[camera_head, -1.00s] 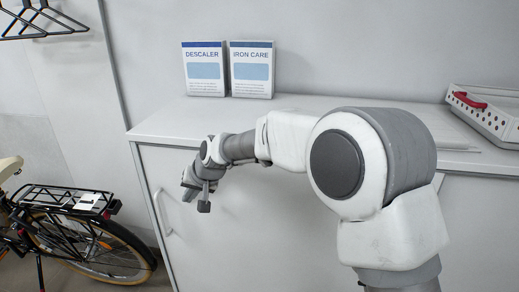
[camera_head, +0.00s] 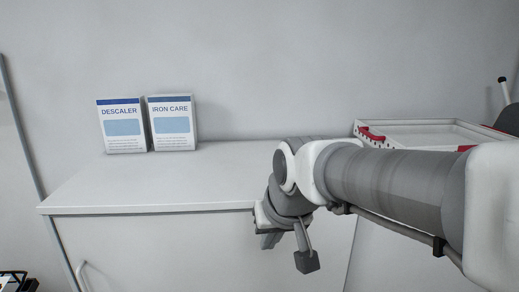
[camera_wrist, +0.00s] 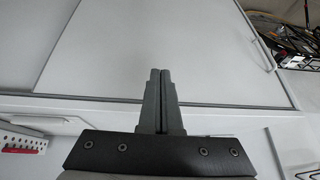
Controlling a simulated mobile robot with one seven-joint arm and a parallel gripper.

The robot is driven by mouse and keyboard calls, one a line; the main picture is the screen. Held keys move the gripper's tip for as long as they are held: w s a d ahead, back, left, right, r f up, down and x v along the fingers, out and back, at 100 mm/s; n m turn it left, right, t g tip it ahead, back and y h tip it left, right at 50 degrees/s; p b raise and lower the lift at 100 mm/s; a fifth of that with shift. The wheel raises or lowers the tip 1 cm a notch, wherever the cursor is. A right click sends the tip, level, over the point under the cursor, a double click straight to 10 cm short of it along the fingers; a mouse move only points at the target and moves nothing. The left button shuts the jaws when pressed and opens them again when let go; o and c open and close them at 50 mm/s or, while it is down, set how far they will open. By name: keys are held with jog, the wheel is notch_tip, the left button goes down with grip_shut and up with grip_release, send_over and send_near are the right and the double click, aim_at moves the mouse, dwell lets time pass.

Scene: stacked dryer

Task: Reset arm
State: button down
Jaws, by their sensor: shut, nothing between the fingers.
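My gripper (camera_head: 270,240) hangs in front of the cabinet's front edge in the head view, at the end of my arm reaching in from the right. In the wrist view my gripper (camera_wrist: 160,75) shows its two grey fingers pressed together with nothing between them. Behind the fingers is the pale cabinet door (camera_wrist: 160,45). The gripper touches nothing that I can see.
A white counter (camera_head: 150,185) holds a DESCALER box (camera_head: 121,126) and an IRON CARE box (camera_head: 172,124) at the back left. A white tray with red handles (camera_head: 430,132) stands at the right. A cabinet handle (camera_head: 82,275) is low left. The counter's middle is clear.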

jog(key=s+d+m+h+p, duration=0.1)
jog(key=s+d+m, duration=0.1)
jog(key=s+d, duration=1)
jog(key=shift+s+f+h+p, duration=0.3)
jog(key=shift+s+f+h, duration=0.1)
jog(key=shift+s, duration=0.35)
jog(key=shift+d, duration=0.1)
